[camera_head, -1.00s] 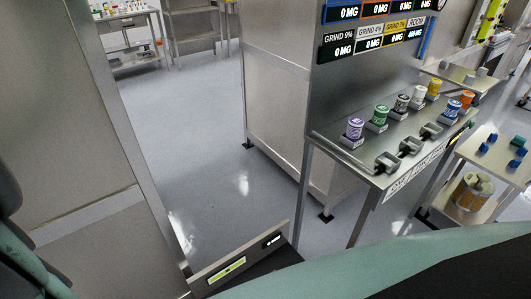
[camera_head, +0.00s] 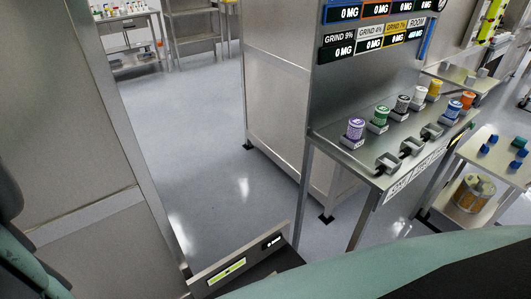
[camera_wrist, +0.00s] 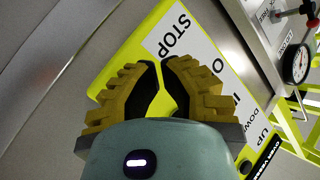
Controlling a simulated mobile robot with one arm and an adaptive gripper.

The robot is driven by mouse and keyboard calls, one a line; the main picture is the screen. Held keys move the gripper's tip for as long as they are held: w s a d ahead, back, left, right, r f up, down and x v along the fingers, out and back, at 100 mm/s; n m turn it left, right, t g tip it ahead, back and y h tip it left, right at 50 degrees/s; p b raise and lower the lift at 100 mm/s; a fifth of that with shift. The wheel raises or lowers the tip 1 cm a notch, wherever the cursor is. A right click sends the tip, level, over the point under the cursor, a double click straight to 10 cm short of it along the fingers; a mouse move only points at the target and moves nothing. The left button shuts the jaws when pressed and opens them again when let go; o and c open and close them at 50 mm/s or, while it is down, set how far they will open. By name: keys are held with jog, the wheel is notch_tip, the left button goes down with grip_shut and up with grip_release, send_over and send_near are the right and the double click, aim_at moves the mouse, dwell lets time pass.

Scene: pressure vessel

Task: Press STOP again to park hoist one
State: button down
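In the wrist view, a yellow hoist pendant (camera_wrist: 122,62) lies in front of my gripper (camera_wrist: 160,64). Its white label strip (camera_wrist: 187,30) reads STOP near the top, with partly hidden words and UP and DOWN lower down. My gripper has olive-yellow ribbed fingers with black pads. Its tips are together or nearly so, with nothing seen between them, over the pendant beside the word STOP. The STOP button itself is hidden behind the fingers, and I cannot tell whether they touch it. A black button (camera_wrist: 245,167) shows at the lower right. The head view does not show the gripper.
A pressure gauge (camera_wrist: 297,63) and a red-knobbed valve (camera_wrist: 308,7) sit right of the pendant. In the head view, a steel bench (camera_head: 345,150) carries several coloured jars. A tall steel panel (camera_head: 60,110) stands at left. The floor (camera_head: 190,130) between is clear.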

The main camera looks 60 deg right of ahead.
jog(key=shift+w+d, duration=0.25)
jog(key=shift+w, duration=0.25)
jog(key=shift+s, duration=0.2)
dwell(0.5)
jog(key=shift+s+a, duration=0.4)
jog(key=shift+s, duration=0.3)
jog(key=shift+s+a+p, duration=0.2)
jog(key=shift+s+a, duration=0.1)
jog(key=shift+s, duration=0.5)
jog(key=shift+s+a+p, duration=0.15)
jog(key=shift+s+a, duration=0.1)
jog(key=shift+s, duration=0.5)
jog(key=shift+s+a+p, duration=0.2)
jog(key=shift+s+a, duration=0.1)
jog(key=shift+s, duration=0.5)
